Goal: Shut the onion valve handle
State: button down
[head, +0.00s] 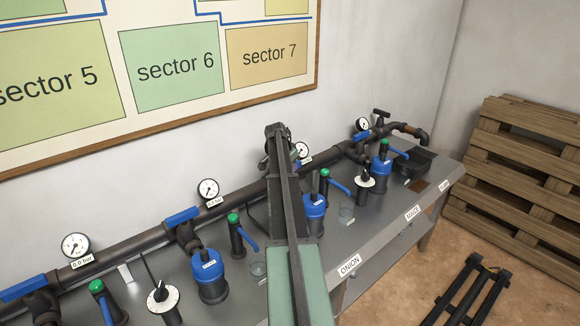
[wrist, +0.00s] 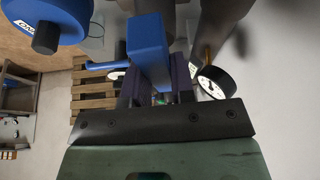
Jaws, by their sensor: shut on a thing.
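The blue valve handle (wrist: 148,45) shows in the wrist view as a thick bar pointing toward the camera, between my gripper's dark fingers (wrist: 155,88). My gripper is shut on it. In the head view my arm covers the onion station's handle, so its angle to the pipe cannot be told there. The ONION label (head: 349,265) is on the bench front, right of my arm. The onion station's blue filter (head: 314,207) stands just right of my arm, and a pressure gauge (head: 302,150) shows behind it; a gauge also shows in the wrist view (wrist: 216,82).
The dark main pipe (head: 130,237) runs along the wall above the grey bench. Other blue handles lie along it at left (head: 182,216) and right (head: 362,135). Green-capped valves (head: 236,232) and filters (head: 209,275) crowd the bench. Wooden pallets (head: 525,175) stand at right.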

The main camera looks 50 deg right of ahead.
jog(key=shift+m, duration=0.5)
jog(key=c, duration=1)
grip_release()
jog(key=shift+o, duration=0.2)
jog(key=d+p+v, duration=0.1)
jog(key=p+v, duration=1.2)
jog(key=shift+r, duration=0.55)
